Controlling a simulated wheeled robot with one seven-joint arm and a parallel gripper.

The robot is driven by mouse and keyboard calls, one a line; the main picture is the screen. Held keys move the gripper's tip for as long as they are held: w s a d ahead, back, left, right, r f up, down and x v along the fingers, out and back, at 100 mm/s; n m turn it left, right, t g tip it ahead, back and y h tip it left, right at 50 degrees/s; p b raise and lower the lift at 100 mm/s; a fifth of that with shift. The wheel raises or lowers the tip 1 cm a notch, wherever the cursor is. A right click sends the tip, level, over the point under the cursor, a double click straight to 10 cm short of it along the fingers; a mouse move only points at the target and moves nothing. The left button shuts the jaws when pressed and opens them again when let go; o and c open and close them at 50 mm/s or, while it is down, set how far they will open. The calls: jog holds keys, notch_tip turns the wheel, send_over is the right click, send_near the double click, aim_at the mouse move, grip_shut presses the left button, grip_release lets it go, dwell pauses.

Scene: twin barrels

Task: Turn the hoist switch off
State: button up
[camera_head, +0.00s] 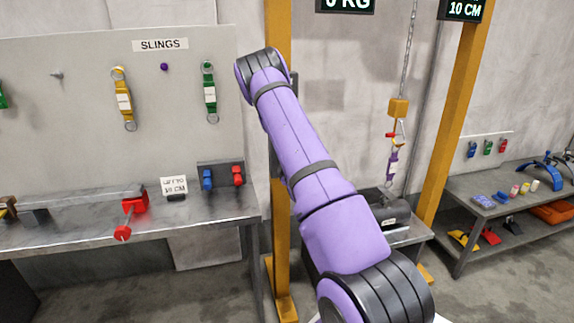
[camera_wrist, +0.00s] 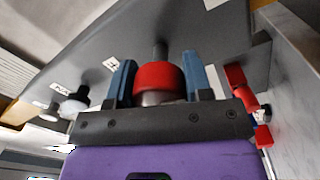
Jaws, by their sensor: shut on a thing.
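In the wrist view, my gripper (camera_wrist: 161,84) has its two blue fingers on either side of a round red knob (camera_wrist: 158,72). It is shut on this knob, which sits on a short grey stem on a grey panel (camera_wrist: 200,40). A small white label (camera_wrist: 111,64) is on the panel to the left of the knob. I cannot read it, and cannot tell which position the switch is in. In the head view my purple arm reaches up in front of the yellow post, and the gripper and red knob are hidden there.
A white knob (camera_wrist: 74,106) and red and blue parts (camera_wrist: 262,137) flank the gripper. In the head view, a yellow hoist block (camera_head: 398,107) hangs on a chain with a purple sling (camera_head: 392,165). A bench (camera_head: 80,225) stands left, a shelf table (camera_head: 500,205) right.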

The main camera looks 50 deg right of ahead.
jog(key=shift+n, duration=1.2)
jog(key=o, duration=0.9)
jog(key=shift+s, duration=0.1)
jog(key=v, duration=1)
jog(key=shift+s+a, duration=0.2)
jog(key=shift+s, duration=0.1)
